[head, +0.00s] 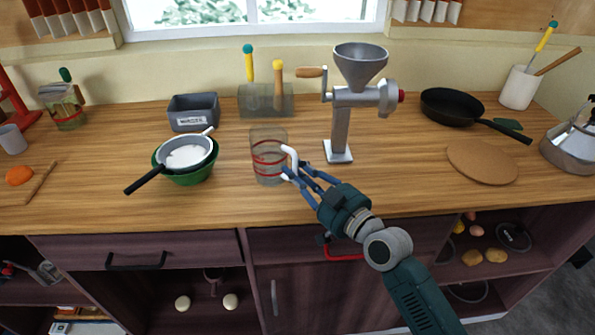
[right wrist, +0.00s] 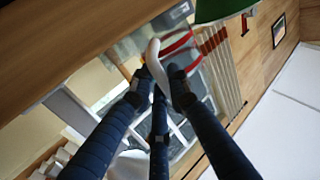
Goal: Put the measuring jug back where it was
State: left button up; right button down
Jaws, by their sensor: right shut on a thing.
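The measuring jug (head: 267,158) is clear with red bands and a white handle. It is upright at the middle of the wooden counter, right of the green bowl. I cannot tell whether its base touches the wood. My right gripper (head: 291,172) reaches in from the front right and is shut on the jug's handle. In the right wrist view the fingers of my right gripper (right wrist: 160,78) close around the white handle, with the red-banded jug (right wrist: 182,45) behind. My left gripper is out of view.
A green bowl (head: 185,178) with a black-handled strainer stands left of the jug. A metal grinder (head: 341,125) stands close on its right. Behind are a grey tin (head: 194,112) and a utensil holder (head: 266,101). A pan (head: 452,106) and round cork mat (head: 482,164) lie right. Front counter is clear.

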jog(key=c, duration=1.7)
grip_release()
jog(key=shift+f, duration=0.15)
jog(key=shift+o, duration=0.2)
jog(key=shift+r, duration=0.2)
jog(key=shift+s+d+f, duration=0.1)
jog(key=shift+s+d, duration=0.15)
jog(key=v, duration=1.1)
jog(key=shift+s, duration=0.15)
